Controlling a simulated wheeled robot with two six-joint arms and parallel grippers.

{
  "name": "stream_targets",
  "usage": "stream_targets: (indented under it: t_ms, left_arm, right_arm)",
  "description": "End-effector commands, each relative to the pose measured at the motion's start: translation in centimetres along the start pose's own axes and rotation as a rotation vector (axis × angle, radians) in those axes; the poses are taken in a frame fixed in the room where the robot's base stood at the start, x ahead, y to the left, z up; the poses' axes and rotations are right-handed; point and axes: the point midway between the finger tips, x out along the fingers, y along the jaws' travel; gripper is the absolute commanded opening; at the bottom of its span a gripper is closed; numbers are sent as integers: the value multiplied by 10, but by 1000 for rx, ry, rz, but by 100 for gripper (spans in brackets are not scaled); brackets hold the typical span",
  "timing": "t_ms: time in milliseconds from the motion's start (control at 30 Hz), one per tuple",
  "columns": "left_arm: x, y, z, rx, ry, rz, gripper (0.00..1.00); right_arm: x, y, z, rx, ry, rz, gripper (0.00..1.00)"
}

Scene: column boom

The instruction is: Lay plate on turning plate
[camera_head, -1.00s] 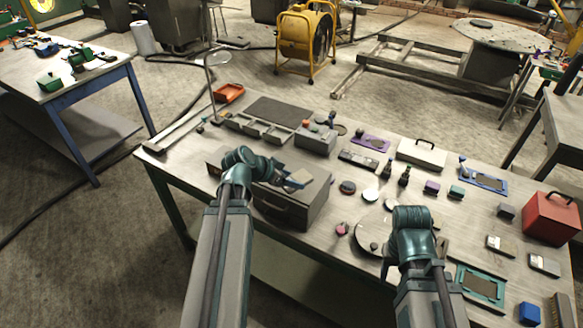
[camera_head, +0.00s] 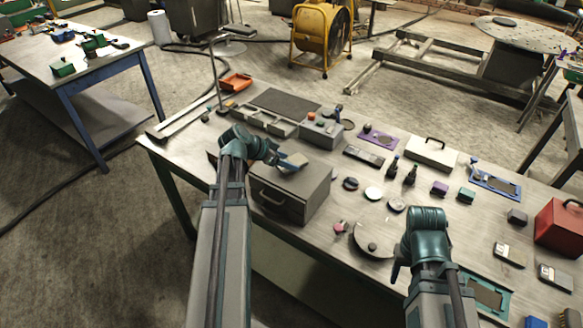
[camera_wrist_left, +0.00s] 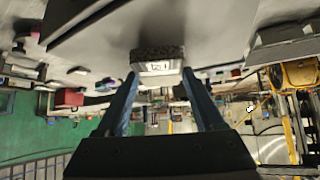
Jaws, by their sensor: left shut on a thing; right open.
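My left gripper (camera_head: 286,163) is over the lid of a grey toolbox (camera_head: 290,195). It is shut on a small labelled block (camera_head: 294,160), whose dark rough edge and white label show between the fingertips in the left wrist view (camera_wrist_left: 157,64). I cannot tell for sure that this block is the plate. A round grey disc with a dark knob, likely the turning plate (camera_head: 384,251), lies right of the toolbox, partly hidden by my right arm. My right gripper (camera_head: 400,268) is open beside the disc, mostly hidden behind its wrist. Its fingertips are unclear.
A small pink-and-dark part (camera_head: 341,227) lies between toolbox and disc. Small round parts (camera_head: 373,193) and dark bottles (camera_head: 410,174) stand behind the disc. Two labelled blocks (camera_head: 509,255) (camera_head: 556,278) and a red box (camera_head: 562,228) are at the right. A teal-framed tray (camera_head: 487,293) lies near the front.

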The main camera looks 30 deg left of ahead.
Motion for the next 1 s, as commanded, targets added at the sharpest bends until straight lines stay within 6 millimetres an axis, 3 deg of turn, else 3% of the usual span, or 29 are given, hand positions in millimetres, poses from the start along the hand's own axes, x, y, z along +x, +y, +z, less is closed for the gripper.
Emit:
stream_targets:
  t_ms: [33,100,500,533,700,1000]
  left_arm:
    - [5,-3,12,-3,2,-1,0]
    - [4,-5,17,-3,2,-1,0]
    - [5,-5,19,-1,2,0,0]
    - [5,-5,19,0,0,0,71]
    - [4,-5,19,0,0,0,99]
    - [3,-5,17,0,0,0,99]
  right_arm:
    - [12,-1,-1,0,0,0,50]
    - [16,-1,-1,0,0,0,50]
    - [17,-2,-1,0,0,0,50]
    - [17,-2,-1,0,0,0,50]
    - [16,-2,-1,0,0,0,50]
    - [14,-1,-1,0,0,0,50]
